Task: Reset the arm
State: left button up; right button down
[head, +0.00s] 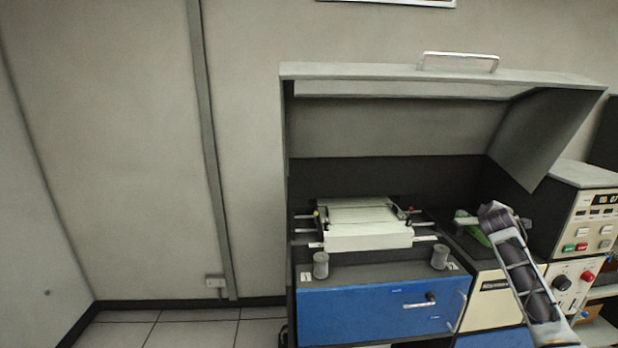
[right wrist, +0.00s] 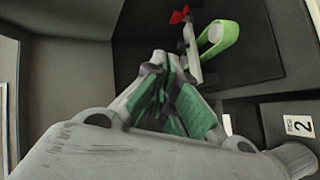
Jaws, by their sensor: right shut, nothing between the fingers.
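My right arm comes in from the right in the head view. Its gripper is at the right side of the open machine, and its fingers are hard to make out there. In the right wrist view the gripper (right wrist: 162,65) is shut and empty, with green pads on its fingers. A green handle (right wrist: 222,38) stands apart from the fingertips, beside a pale bar with a red knob (right wrist: 179,14). A green part (head: 478,236) also shows beside the arm in the head view. My left gripper is not in view.
The machine's grey lid (head: 420,72) is raised above the arm. A white card unit (head: 365,236) lies inside. Two grey knobs (head: 321,265) (head: 440,257) stand on the front ledge, above a blue front panel (head: 360,310). A control box (head: 590,225) is at right. The floor at left is clear.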

jog(key=s+a+f+m+g+y, duration=0.1)
jog(key=s+a+f+g+y, duration=0.15)
jog(key=s+a+f, duration=0.8)
jog(key=s+a+f+m+g+y, duration=0.1)
jog(key=s+a+f+y, duration=0.2)
jog(key=s+a+f, duration=0.75)
jog(key=s+a+f+m+g+y, duration=0.2)
jog(key=s+a+f, duration=0.3)
jog(key=s+a, duration=0.6)
jog(key=s+a+f+m+g+y, duration=0.3)
jog(key=s+a, duration=0.4)
jog(key=s, duration=0.8)
jog(key=s+f+n+g+h, duration=0.1)
jog(key=s+f, duration=0.2)
jog(key=f, duration=3.2)
jog(key=s+d+f, duration=0.2)
jog(key=s+f, duration=0.7)
jog(key=s, duration=0.2)
jog(key=s+d+f+g, duration=0.1)
jog(key=s+d+f, duration=0.1)
jog(key=s+f, duration=0.7)
jog(key=shift+s+d+f+n, duration=0.15)
jog(key=shift+s+f+n, duration=0.2)
jog(key=shift+s, duration=0.55)
